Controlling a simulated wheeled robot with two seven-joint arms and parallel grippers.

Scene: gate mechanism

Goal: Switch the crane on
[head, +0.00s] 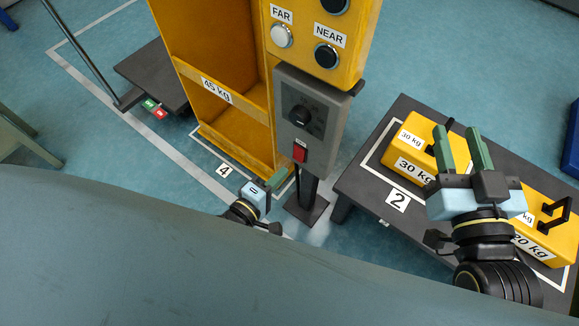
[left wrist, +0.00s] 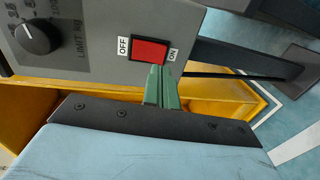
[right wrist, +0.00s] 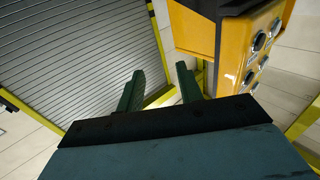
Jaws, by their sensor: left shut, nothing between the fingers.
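The red rocker switch (head: 300,152) is on the lower part of the grey control box (head: 318,98), below a black dial. In the left wrist view the red switch (left wrist: 149,49) lies between an OFF label and an ON label. My left gripper (head: 278,178) is shut and empty, its green fingertips (left wrist: 163,82) at the ON-side edge of the switch. They look very close to it; I cannot tell whether they touch. My right gripper (head: 461,148) is open and empty, raised over table 2 in the head view.
A yellow panel (head: 327,30) with FAR and NEAR buttons stands above the grey box. Yellow weights (head: 419,140) marked 30 kg and 20 kg lie on the dark table (head: 355,184). A tall yellow frame (head: 225,100) marked 45 kg is left of the box.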

